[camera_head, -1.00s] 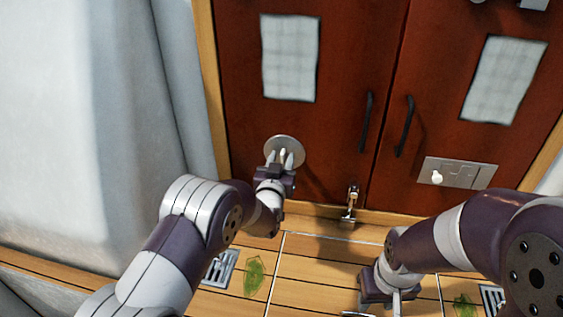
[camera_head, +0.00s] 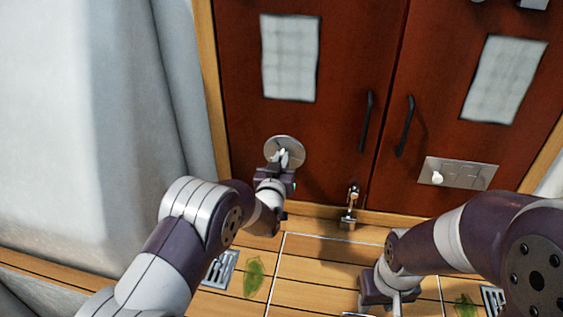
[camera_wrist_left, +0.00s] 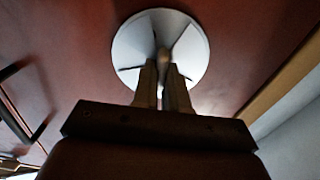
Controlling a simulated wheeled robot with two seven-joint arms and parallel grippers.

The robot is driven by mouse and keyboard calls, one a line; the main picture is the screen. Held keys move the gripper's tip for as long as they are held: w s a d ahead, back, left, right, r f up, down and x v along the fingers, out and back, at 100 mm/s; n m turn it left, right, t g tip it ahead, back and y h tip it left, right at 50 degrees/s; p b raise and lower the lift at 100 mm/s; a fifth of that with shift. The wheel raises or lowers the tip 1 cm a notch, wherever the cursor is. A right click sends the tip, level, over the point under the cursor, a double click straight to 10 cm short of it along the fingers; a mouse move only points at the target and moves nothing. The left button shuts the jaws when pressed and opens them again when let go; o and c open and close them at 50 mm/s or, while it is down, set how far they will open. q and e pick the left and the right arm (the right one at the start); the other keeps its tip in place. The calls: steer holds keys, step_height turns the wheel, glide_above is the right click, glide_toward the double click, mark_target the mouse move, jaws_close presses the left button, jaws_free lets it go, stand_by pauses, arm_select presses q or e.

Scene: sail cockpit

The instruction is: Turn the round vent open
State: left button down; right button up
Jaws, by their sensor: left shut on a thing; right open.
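The round vent (camera_head: 294,144) is a pale metal disc low on the left red-brown door. It also shows in the left wrist view (camera_wrist_left: 190,42), with dark slots fanning out from its middle. A small light knob (camera_wrist_left: 163,58) stands out at its centre. My left gripper (camera_head: 281,160) is in front of the vent with its fingers shut on the knob; the fingers also show in the left wrist view (camera_wrist_left: 164,80) and hide part of the knob and the vent's lower side. My right gripper (camera_head: 386,302) is open and low over the floor, partly cut off by the frame's bottom.
Two doors with black handles (camera_head: 367,122) and pale panels (camera_head: 290,58) stand ahead. A metal latch (camera_head: 350,205) sits at their foot, and a switch plate (camera_head: 458,173) is on the right door. Green leaf-like pieces (camera_head: 253,277) and a grate (camera_head: 219,268) lie on the wooden floor.

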arm_select(q)
steer(key=shift+w+a+r+n+b, duration=0.1)
steer(key=shift+n+b, duration=0.95)
steer(key=shift+n, duration=0.95)
steer(key=shift+a+n+b, duration=0.1)
steer(key=shift+n+b, duration=0.95)
steer(key=shift+n, duration=0.95)
steer(key=shift+r, duration=0.1)
steer(key=c, duration=1.3)
jaws_free()
steer(key=shift+o, duration=0.7)
steer(key=shift+f, duration=0.2)
